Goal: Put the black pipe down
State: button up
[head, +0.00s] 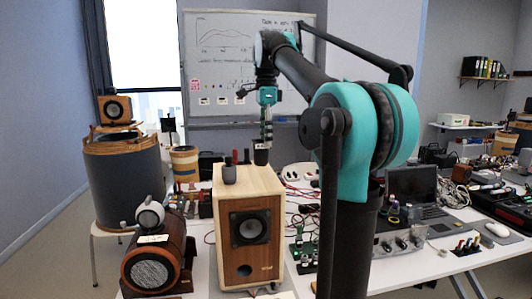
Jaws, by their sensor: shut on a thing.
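My gripper (266,138) points down above the back edge of a wooden speaker box (286,212). It is shut on a short dark cylinder, which I take to be the black pipe (261,157). The pipe hangs upright, with a small pale mark near its top. Its lower end overlaps the back right of the box top in the picture; I cannot tell whether it touches. The fingertips are small and partly hidden against the pipe.
A cylindrical speaker (153,266) lies left of the box. A laptop (415,190) and a knobbed device (400,243) stand right. The box top's front is clear.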

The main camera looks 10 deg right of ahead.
aim_at(266, 151)
jog(key=shift+f, duration=2.65)
jog(key=o, duration=1.2)
jog(key=shift+o, duration=0.2)
notch_tip(266, 151, up, 12)
jog(key=shift+r, duration=0.1)
